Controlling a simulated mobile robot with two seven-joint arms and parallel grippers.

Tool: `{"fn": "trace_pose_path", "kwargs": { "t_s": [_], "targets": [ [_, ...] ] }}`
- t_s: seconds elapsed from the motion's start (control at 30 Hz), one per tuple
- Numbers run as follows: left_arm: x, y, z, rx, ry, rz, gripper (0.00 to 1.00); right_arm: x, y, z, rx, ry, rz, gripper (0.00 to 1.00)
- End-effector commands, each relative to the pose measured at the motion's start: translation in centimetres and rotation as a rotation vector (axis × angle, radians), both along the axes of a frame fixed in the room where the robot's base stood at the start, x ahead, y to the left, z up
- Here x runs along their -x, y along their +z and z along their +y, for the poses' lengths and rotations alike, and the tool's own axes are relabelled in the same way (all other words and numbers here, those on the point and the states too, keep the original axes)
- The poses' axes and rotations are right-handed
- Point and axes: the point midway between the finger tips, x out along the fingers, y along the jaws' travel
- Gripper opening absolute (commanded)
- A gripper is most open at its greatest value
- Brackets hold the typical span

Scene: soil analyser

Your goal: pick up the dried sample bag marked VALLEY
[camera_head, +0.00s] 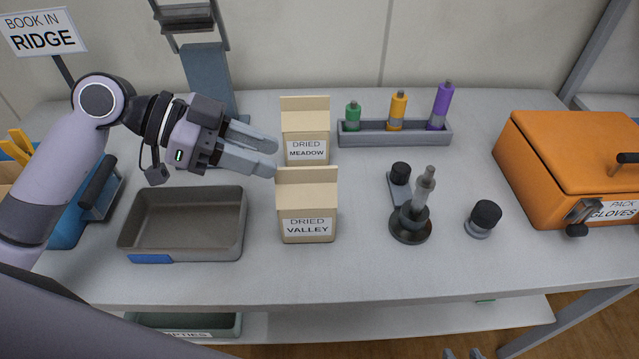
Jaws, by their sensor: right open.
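The dried sample bag marked VALLEY (308,205) is a cream paper bag with a folded top and a white label facing me. It stands upright on the table, right of the grey tray. A similar bag marked MEADOW (305,125) stands just behind it. My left gripper (274,158) is above the table behind the tray, its fingers pointing right. Its fingertips are a little apart with nothing seen between them, close to the upper left of the VALLEY bag. Only the fingertips of my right gripper (463,354) show, at the bottom edge, open and apart from the bags.
An empty grey tray (240,225) lies left of the bag. A rack (392,139) with green, orange and purple vials is behind. A dark-based plunger device (410,228) and a black-capped jar (484,217) stand right. An orange glove case (565,155) is far right.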

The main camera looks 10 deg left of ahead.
Motion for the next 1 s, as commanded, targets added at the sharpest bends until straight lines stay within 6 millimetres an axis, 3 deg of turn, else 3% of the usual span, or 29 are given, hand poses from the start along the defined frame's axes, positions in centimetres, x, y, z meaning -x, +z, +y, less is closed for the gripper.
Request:
{"fn": "trace_pose_path", "kwargs": {
  "t_s": [0.27, 0.63, 0.97, 1.0],
  "targets": [
    [-0.2, -0.6, -1.3, 0.002, -0.002, 0.003, 0.37, 0.5, 0.0, 0.0, 0.001, 0.0, 0.01, 0.43],
    [-0.7, -2.8, -5.7, 0.003, -0.001, 0.002, 0.37, 0.7, 0.6, -0.1, 0.004, 0.001, 0.013, 0.43],
    [-0.9, -3.4, -6.4, -0.001, 0.0, 0.001, 0.37, 0.6, 0.6, -0.1, 0.004, 0.0, 0.012, 0.43],
    [-0.9, -3.4, -6.4, -0.001, 0.0, 0.001, 0.28, 0.6, 0.6, -0.1, 0.004, 0.0, 0.012, 0.43]
  ]
}}
